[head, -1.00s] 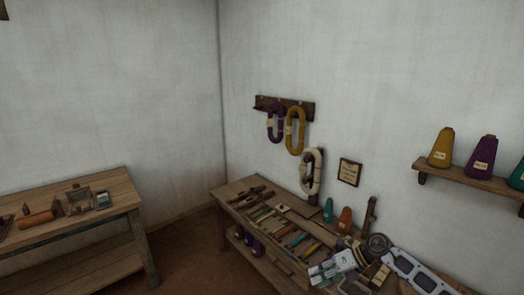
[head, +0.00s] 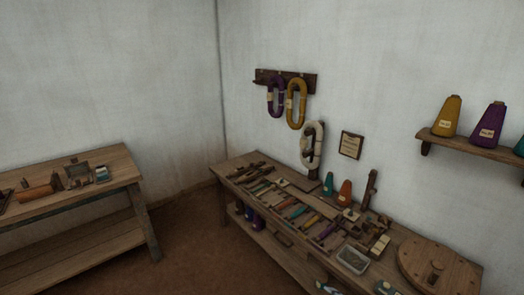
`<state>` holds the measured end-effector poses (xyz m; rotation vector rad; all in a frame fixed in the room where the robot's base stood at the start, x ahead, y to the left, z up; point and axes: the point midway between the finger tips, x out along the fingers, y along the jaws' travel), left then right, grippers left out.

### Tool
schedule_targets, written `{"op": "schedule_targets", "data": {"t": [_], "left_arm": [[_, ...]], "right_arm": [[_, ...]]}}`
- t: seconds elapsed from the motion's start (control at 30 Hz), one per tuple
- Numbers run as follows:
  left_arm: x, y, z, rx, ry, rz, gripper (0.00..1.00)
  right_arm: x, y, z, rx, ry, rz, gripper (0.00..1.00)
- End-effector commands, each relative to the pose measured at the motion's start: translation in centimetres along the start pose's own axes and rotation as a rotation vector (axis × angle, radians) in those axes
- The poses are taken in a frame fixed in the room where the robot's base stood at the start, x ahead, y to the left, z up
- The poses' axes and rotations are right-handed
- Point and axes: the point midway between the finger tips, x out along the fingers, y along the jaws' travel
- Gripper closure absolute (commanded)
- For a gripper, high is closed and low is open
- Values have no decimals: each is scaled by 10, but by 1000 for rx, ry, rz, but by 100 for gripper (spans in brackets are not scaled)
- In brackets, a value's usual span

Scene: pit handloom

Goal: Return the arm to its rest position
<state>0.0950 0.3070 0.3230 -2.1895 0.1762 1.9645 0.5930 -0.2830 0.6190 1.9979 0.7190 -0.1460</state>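Only small pale pieces of my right arm show at the bottom edge, in front of the workbench (head: 290,262). One piece, likely the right gripper (head: 329,288), is cut off by the frame, so its fingers cannot be made out. No held object can be seen there. My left gripper is out of view.
The bench holds several hand tools, a teal cone (head: 328,184), an orange cone (head: 345,192), a grey tray (head: 352,259) and a round wooden disc (head: 455,270). Yarn hanks hang from a wall rack (head: 287,80). A wall shelf (head: 470,146) is at right, another table (head: 110,165) at left.

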Motion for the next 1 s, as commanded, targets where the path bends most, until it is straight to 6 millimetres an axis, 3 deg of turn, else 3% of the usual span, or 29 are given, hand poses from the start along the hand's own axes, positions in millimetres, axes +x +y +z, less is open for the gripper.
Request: {"op": "schedule_targets", "data": {"t": [0.03, 0.2, 0.5, 0.8, 1.0], "left_arm": [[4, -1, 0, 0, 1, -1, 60], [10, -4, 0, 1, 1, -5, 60], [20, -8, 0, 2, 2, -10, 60], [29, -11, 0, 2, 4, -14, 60], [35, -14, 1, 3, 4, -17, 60]], "right_arm": [[-4, -22, 14, 50, -43, -7, 69], [-24, -81, 53, 203, -189, -24, 69], [-72, -191, 106, 443, -433, -73, 69], [-135, -303, 134, 656, -668, -140, 69], [-183, -376, 140, 787, -818, -191, 69]]}}
